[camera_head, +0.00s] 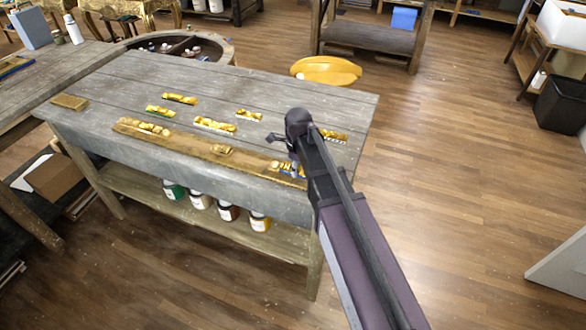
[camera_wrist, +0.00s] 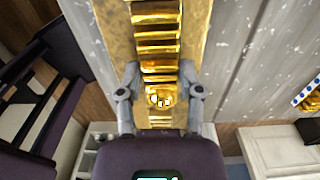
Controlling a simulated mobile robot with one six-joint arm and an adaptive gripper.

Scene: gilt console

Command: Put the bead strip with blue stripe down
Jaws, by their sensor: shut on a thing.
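My gripper (camera_head: 293,168) is over the right end of the long gilt board at the table's front edge. Its two fingers are shut on a gold bead strip, whose blue marking shows beside the fingers in the head view (camera_head: 285,168). In the wrist view the gripper (camera_wrist: 160,98) has a finger on each side of the ribbed gold strip (camera_wrist: 157,45), which lies lengthwise along the board (camera_wrist: 108,25). No blue stripe shows on it there. I cannot tell whether the strip touches the board. My fingers and arm hide part of it in the head view.
Several other bead strips lie on the grey table (camera_head: 250,85). Another group of beads (camera_head: 145,127) sits on the board's left end. A yellow stool (camera_head: 326,70) stands behind the table.

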